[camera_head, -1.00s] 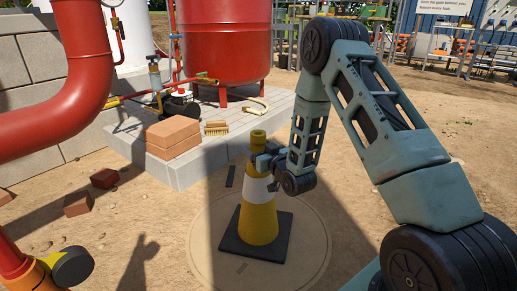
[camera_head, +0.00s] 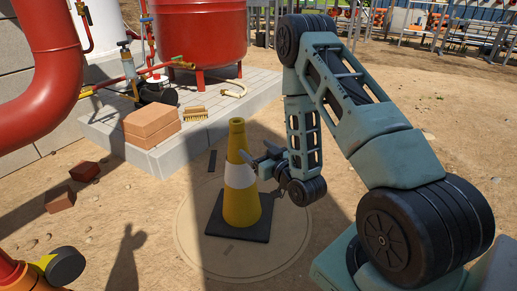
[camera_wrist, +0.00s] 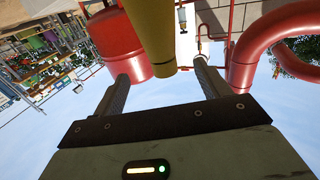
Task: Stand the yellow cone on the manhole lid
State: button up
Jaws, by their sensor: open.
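The yellow cone (camera_head: 241,206), with a white band and a square black base, stands upright on the round, sand-coloured manhole lid (camera_head: 196,248). Its base lies inside the lid's rim. My gripper (camera_head: 264,162) is open just right of the cone, at the height of the white band. In the wrist view my gripper (camera_wrist: 162,82) shows two spread fingers, with the yellow cone (camera_wrist: 152,32) beyond and between them. The head view shows nothing held in the fingers.
A stone plinth (camera_head: 175,160) behind left carries bricks (camera_head: 150,124), a brush (camera_head: 195,113) and a red tank (camera_head: 200,32). Loose bricks (camera_head: 84,171) lie on the ground at left. A red pipe (camera_head: 50,95) bends at the left. Open sandy ground (camera_head: 440,130) lies right.

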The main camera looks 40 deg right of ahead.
jog(key=s+a+r+n+g+y, duration=0.1)
jog(key=a+n+g, duration=0.15)
jog(key=a, duration=0.45)
jog(key=a+r+n+g+y, duration=0.1)
jog(key=a+g+y, duration=0.1)
jog(key=a+g, duration=0.35)
jog(key=s+a+r+n+g+y, duration=0.1)
jog(key=a+r, duration=0.1)
jog(key=a, duration=0.7)
jog(key=s+a+r+n+g, duration=0.1)
jog(key=s+a+r+g, duration=0.1)
jog(key=s, duration=0.6)
jog(key=s+a+r+n+g+h, duration=0.1)
jog(key=s+a+r+g, duration=0.1)
jog(key=s, duration=0.7)
jog(key=s+a+r+n+g+h, duration=0.1)
jog(key=s+a+r+g, duration=0.1)
jog(key=s+g, duration=0.3)
jog(key=s+r, duration=0.1)
jog(key=s, duration=0.3)
jog(key=shift+a+r+n, duration=0.3)
jog(key=shift+a+n, duration=0.05)
jog(key=shift+a, duration=0.05)
notch_tip(320, 180, up, 50)
jog(key=p, duration=4.9)
jog(key=shift+f+p, duration=0.15)
jog(key=shift+p, duration=0.25)
